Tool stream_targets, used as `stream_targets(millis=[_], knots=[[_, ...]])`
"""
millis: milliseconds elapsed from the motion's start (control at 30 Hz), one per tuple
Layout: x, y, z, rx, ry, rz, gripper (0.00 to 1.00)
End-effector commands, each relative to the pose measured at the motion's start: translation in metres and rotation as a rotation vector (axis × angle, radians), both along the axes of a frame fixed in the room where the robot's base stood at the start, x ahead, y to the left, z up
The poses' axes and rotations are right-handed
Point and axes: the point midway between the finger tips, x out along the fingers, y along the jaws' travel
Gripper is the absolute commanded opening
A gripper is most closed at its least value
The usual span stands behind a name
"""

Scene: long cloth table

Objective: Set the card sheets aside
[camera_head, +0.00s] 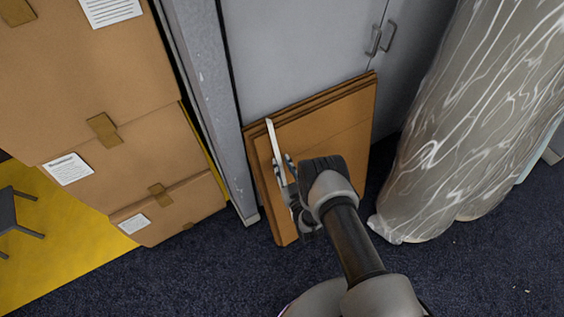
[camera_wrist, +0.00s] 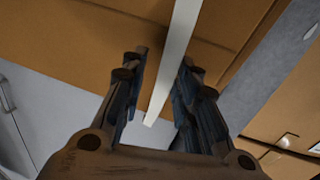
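Several brown card sheets (camera_head: 335,120) lean upright as a stack against a grey cabinet in the head view. They also fill the upper part of the wrist view (camera_wrist: 90,40). A thin pale strip (camera_head: 271,135) stands in front of their left side. In the wrist view the pale strip (camera_wrist: 178,50) runs between the fingers of my gripper (camera_wrist: 164,58). The fingers are apart, with a gap visible on the strip's left side; contact on its right is unclear. My gripper (camera_head: 285,180) is in front of the sheets, and my arm hides their lower middle.
Stacked cardboard boxes (camera_head: 110,150) stand at the left, beside a yellow floor area (camera_head: 50,240). A grey post (camera_head: 215,110) borders the sheets on the left. The grey cabinet (camera_head: 290,45) is behind. Plastic-wrapped rolls (camera_head: 465,130) stand at the right. Dark carpet (camera_head: 180,275) is free in front.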

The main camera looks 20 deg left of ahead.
Motion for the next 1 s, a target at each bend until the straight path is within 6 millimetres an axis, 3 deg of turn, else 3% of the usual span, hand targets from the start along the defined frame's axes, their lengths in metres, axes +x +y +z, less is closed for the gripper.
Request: stream_targets(millis=[133, 533, 1000], knots=[[-0.0001, -0.0001, -0.0002, 0.0, 0.0, 0.0, 0.28], [0.0002, -0.0001, -0.0001, 0.0, 0.0, 0.0, 0.01], [0.0004, 0.0001, 0.0001, 0.0, 0.0, 0.0, 0.0]])
